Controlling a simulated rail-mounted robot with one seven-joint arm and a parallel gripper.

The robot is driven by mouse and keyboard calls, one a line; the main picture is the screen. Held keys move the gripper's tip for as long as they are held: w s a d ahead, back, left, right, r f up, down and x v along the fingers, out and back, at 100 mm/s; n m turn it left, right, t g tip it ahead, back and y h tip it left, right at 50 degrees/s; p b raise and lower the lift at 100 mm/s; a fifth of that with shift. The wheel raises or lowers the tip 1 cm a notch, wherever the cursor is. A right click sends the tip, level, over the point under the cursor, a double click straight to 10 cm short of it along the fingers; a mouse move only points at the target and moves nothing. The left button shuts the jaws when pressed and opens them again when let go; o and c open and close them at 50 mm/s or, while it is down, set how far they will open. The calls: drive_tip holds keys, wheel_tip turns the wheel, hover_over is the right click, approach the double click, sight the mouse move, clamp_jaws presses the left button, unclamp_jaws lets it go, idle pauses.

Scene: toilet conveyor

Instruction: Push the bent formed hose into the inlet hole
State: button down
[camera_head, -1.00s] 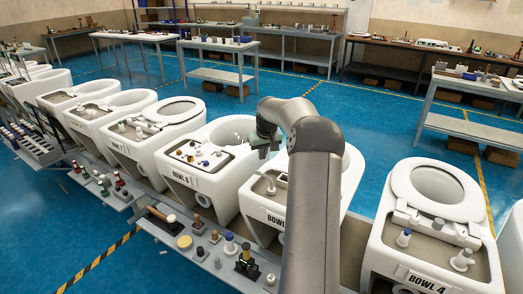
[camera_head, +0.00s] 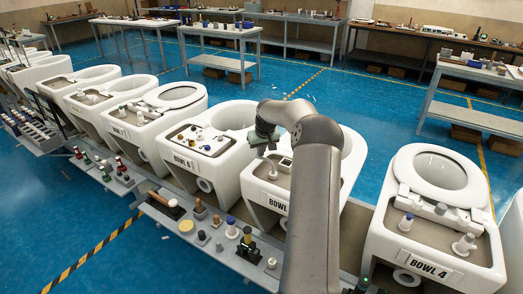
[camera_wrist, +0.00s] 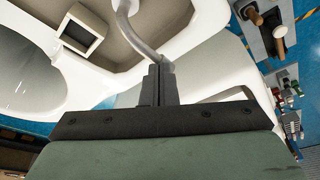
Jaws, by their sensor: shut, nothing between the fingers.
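The bent formed hose (camera_wrist: 137,36) is a pale grey curved tube in the wrist view. It runs down from the top edge and bends towards my fingertips. My gripper (camera_wrist: 159,72) is shut and empty, its fingertips at the lower end of the hose. I cannot tell whether they touch it. In the head view, my gripper (camera_head: 264,142) is above the rear deck of the bowl marked BOWL 5 (camera_head: 280,203). The hose (camera_head: 272,172) shows there as a small pale shape. The inlet hole cannot be made out in either view.
A square open-topped box (camera_wrist: 82,30) stands on the deck beside the hose. The bowl marked BOWL 6 (camera_head: 183,162) is to the left and BOWL 4 (camera_head: 428,270) to the right. A shelf of tools and small parts (camera_head: 205,240) runs along the front.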

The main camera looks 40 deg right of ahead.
drive_tip(key=shift+s+f+b, duration=0.1)
drive_tip(key=shift+f+b, duration=0.3)
drive_tip(key=shift+f, duration=0.3)
drive_tip(key=shift+r, duration=0.1)
wheel_tip(320, 180, up, 2)
drive_tip(key=shift+r+p, duration=0.15)
drive_tip(key=shift+p, duration=0.6)
drive_tip(key=shift+r, duration=0.55)
drive_tip(key=b+v, duration=0.2)
drive_tip(key=v, duration=1.4)
drive_tip(key=shift+s+r+b, duration=0.25)
drive_tip(key=shift+r+b, duration=0.05)
drive_tip(key=shift+b, duration=0.1)
